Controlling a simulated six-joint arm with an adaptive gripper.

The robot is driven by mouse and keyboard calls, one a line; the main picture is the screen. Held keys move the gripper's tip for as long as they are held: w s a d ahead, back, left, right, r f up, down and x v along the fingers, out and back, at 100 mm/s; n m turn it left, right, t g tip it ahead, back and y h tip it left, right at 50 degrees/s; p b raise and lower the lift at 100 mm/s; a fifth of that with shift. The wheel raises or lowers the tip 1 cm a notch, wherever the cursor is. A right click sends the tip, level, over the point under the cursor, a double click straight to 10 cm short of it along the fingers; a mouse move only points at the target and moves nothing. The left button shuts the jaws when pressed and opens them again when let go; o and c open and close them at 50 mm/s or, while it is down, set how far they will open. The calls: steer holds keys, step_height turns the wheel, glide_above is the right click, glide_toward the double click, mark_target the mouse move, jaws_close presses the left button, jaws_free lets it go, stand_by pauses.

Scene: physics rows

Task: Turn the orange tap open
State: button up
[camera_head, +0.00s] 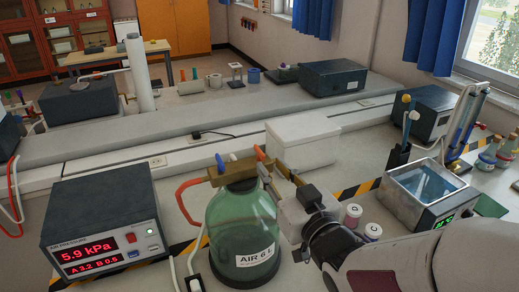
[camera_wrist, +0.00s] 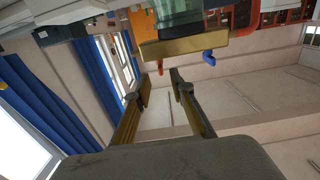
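The orange tap (camera_head: 260,153) sits at the right end of the brass block (camera_head: 236,169) on top of the green bottle (camera_head: 242,225), labelled AIR 6 L. A blue tap (camera_head: 220,163) is at the block's left end. In the wrist view the orange tap (camera_wrist: 160,67) shows small beyond the finger gap, with the blue tap (camera_wrist: 209,58) to its right. My gripper (camera_head: 280,172) is just right of the orange tap. The wrist view shows my gripper (camera_wrist: 160,84) with its fingers apart and nothing between them; contact with the tap cannot be made out.
A pressure display (camera_head: 103,230) left of the bottle reads 5.9 kPa, A 3.2 B 0.5. A red hose (camera_head: 183,197) joins the block's left side. A white box (camera_head: 303,139) stands behind my gripper. A metal water bath (camera_head: 425,190) and two small jars (camera_head: 353,215) are at right.

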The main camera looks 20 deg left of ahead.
mark_target(264, 156)
steer(key=shift+r, duration=0.35)
steer(key=shift+a, duration=0.1)
steer(key=shift+x, duration=3.8)
jaws_close()
